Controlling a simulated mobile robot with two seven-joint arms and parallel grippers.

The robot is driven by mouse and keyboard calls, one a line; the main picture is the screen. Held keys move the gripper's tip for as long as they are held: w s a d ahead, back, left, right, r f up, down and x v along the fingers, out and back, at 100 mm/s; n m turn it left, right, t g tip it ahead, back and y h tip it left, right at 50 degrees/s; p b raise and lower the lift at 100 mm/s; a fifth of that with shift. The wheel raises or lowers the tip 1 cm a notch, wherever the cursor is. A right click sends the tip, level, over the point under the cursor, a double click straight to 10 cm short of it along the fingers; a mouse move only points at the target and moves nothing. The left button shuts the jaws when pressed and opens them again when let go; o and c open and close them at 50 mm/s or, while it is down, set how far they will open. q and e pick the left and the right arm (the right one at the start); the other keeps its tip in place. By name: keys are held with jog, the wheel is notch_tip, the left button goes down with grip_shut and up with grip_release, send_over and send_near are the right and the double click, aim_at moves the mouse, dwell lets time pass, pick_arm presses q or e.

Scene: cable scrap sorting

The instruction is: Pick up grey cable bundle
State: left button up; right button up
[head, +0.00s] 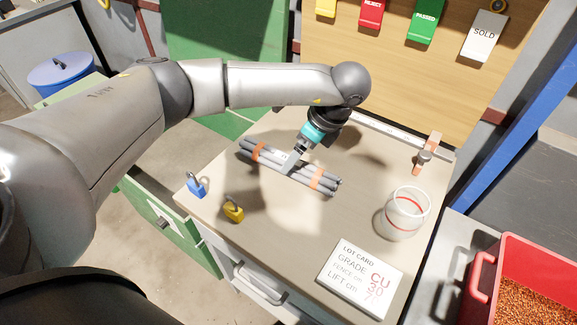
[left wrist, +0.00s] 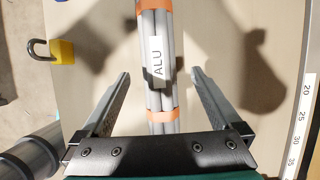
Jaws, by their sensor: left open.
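The grey cable bundle (head: 318,181) lies on the workbench, tied with orange bands. My left gripper (head: 291,163) reaches down over the middle of the bundle. In the left wrist view its open fingers (left wrist: 160,75) appear one on each side of the bundle, with a gap to each side. I cannot tell how far the fingertips reach down beside it. The gripper hides part of the bundle's middle in the head view. My right gripper is not in view.
A blue padlock (head: 196,187) and a yellow padlock (head: 233,211) sit at left. A red bin (head: 481,283) of granules stands beyond. A ruler (left wrist: 298,120) runs along the bench's back edge.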

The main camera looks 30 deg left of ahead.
pick_arm(q)
jog(key=b+x, duration=0.1)
jog(key=x, duration=0.2)
jog(key=shift+s+f, duration=0.1)
jog(key=shift+f, duration=0.1)
jog(key=shift+b+x, duration=0.3)
jog(key=shift+x, duration=0.55)
jog(key=shift+a, duration=0.1)
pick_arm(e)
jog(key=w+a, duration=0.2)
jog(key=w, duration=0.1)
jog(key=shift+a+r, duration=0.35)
pick_arm(q)
grip_shut()
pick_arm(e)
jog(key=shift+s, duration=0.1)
pick_arm(q)
jog(key=shift+r, duration=0.1)
